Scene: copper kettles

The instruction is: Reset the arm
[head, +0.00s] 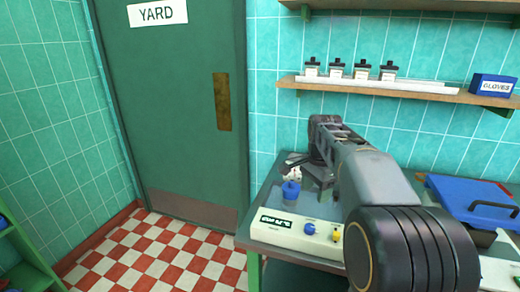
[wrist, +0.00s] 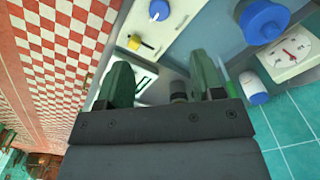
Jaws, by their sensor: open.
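My gripper is open, and I see nothing held in it. In the wrist view its two green fingers (wrist: 163,82) stand well apart, with a small dark grey cylinder showing between them; I cannot tell whether it touches a finger. In the head view my arm reaches from the lower right towards the back wall, and the gripper (head: 316,160) is above the back left of the bench unit (head: 290,230). The fingertips are hard to make out there. A blue-topped piece (head: 290,190) is just below and left of the gripper; a blue piece also shows in the wrist view (wrist: 263,20).
The unit's front has a blue knob (head: 309,229) and a yellow knob (head: 335,234). A white dial gauge (wrist: 291,52) is at the wrist view's right. A blue lidded case (head: 475,205) lies right of my arm. A shelf (head: 400,91) holds several bottles. Floor left is clear.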

